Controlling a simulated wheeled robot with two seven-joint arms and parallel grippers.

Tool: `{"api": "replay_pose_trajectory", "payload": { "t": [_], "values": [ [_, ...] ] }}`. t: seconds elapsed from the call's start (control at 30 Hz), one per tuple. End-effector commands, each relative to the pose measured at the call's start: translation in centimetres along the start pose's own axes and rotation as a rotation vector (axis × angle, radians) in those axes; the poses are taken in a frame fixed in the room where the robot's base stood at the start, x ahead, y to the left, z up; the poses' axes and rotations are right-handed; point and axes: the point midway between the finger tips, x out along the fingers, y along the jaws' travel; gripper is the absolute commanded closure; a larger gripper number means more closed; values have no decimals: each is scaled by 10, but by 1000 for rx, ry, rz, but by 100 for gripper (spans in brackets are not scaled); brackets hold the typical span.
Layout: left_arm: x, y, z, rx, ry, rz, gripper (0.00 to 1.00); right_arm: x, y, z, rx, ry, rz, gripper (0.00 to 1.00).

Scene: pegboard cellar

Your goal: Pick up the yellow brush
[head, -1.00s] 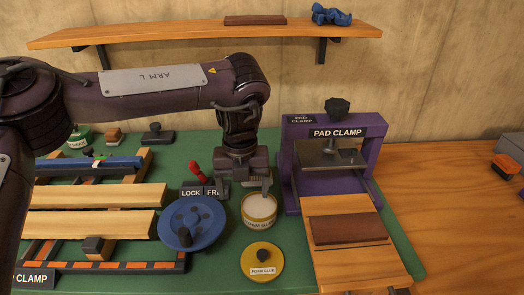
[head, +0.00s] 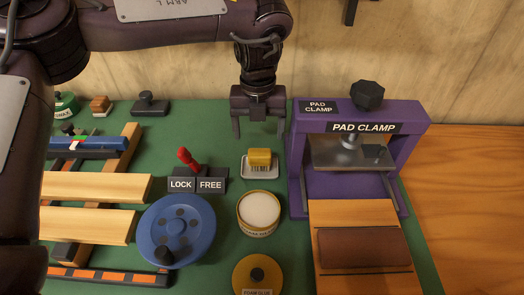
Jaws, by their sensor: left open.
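A yellow block-like thing, which looks like the yellow brush (head: 260,156), sits in a small pale tray (head: 259,173) on the green mat, behind the open foam glue tub. My left gripper (head: 259,129) points down with its two fingers spread. It shows just behind and above the brush in the picture, with nothing between its fingers. The brush is in full view and apart from the fingers. My right gripper is out of view.
The purple pad clamp (head: 302,190) stands close on the right. The glue tub (head: 259,232), its yellow lid (head: 257,291), a blue handwheel (head: 176,230) and a red lever (head: 187,158) are near. A slatted frame (head: 90,223) fills the left.

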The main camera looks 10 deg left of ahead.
Motion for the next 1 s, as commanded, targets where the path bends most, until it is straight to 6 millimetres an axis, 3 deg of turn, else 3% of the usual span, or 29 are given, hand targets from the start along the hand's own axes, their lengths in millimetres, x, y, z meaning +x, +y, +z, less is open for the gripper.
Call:
{"api": "replay_pose_trajectory", "payload": {
  "t": [0.6, 0.87, 1.0],
  "values": [
    [73, -2, -7, -1, 2, 2, 22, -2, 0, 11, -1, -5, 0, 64],
    [78, -2, -7, -1, 1, 1, 22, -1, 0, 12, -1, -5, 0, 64],
    [77, -2, -7, -1, 1, 1, 36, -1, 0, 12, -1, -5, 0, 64]
  ]
}}
